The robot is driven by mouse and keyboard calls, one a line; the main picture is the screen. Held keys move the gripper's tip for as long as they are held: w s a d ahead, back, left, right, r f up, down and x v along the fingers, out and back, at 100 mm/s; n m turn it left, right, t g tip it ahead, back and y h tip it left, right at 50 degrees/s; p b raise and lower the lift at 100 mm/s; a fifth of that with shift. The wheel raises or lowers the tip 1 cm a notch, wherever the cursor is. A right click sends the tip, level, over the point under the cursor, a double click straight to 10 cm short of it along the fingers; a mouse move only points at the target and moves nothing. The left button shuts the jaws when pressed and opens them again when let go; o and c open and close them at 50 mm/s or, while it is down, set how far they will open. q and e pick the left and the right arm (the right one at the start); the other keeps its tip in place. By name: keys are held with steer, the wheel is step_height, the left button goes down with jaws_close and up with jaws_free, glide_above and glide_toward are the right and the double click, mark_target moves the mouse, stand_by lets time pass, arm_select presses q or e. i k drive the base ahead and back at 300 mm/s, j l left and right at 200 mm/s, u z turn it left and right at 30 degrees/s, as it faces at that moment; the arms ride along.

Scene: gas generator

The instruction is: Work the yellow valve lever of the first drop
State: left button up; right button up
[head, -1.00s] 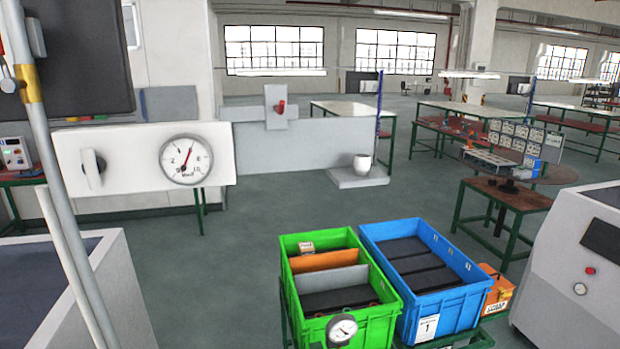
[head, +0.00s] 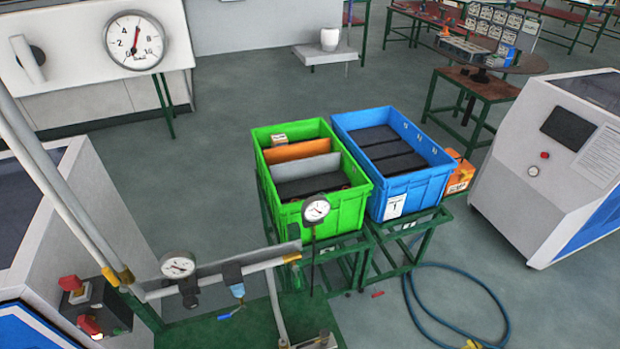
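A grey pipe (head: 65,180) slants down from the left edge to yellow fittings (head: 125,275) at the lower left. From there a pipe (head: 265,265) runs right, with a round gauge (head: 178,264) above it. A dark fitting (head: 189,292) and a blue-bodied fitting (head: 237,290) hang from this pipe. A small bluish and yellowish piece sits below the blue one; I cannot tell whether it is the valve lever. Neither of my grippers is in view.
A green crate (head: 361,212) and a blue crate (head: 430,185) stand on green stands. A small gauge (head: 316,208) stands before the green crate. A box with red knobs (head: 80,300) is at lower left. A blue hose (head: 490,290) lies on the floor. A white machine (head: 540,190) stands right.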

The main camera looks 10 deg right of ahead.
mark_target(107, 273)
steer(key=u, duration=1.45)
